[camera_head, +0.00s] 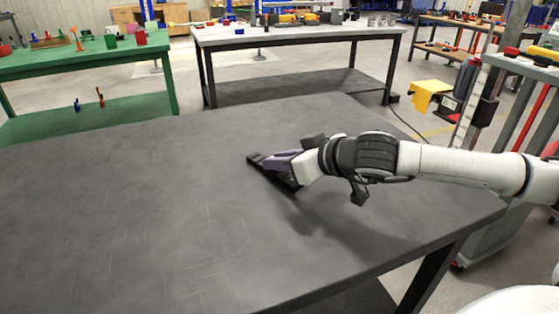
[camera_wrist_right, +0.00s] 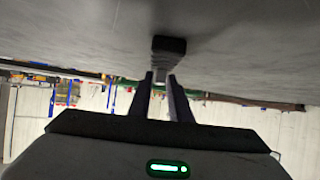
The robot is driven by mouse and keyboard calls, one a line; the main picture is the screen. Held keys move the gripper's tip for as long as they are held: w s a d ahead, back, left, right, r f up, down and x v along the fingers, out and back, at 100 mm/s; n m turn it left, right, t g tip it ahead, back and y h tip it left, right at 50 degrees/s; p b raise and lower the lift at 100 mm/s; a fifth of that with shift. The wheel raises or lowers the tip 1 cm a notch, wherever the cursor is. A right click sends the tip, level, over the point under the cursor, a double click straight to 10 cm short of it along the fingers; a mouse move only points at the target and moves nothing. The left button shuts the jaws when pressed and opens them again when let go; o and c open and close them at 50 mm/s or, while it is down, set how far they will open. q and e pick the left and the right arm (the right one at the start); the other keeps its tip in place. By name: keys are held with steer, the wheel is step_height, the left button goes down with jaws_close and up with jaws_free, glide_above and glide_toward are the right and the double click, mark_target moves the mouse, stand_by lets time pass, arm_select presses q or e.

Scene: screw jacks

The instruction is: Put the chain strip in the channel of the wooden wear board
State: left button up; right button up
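My right gripper (camera_head: 275,162) is low over the middle of the dark grey table and points left. Its purple fingers also show in the wrist view (camera_wrist_right: 161,85), with a narrow gap between them. A black, ribbed piece (camera_wrist_right: 168,45) shows at the fingertips in the wrist view. In the head view a black end (camera_head: 255,158) sticks out past the fingers. I cannot tell whether this is the chain strip or part of the gripper, or whether it is gripped. No wooden wear board is in view. My left gripper is not in view.
The dark table (camera_head: 120,220) is bare on its left and front parts. A green table (camera_head: 85,62) with small coloured parts stands behind it at left. A white-topped table (camera_head: 290,35) stands at the back. A grey cart (camera_head: 510,140) stands at right.

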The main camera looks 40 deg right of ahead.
steer(key=shift+o, duration=1.2)
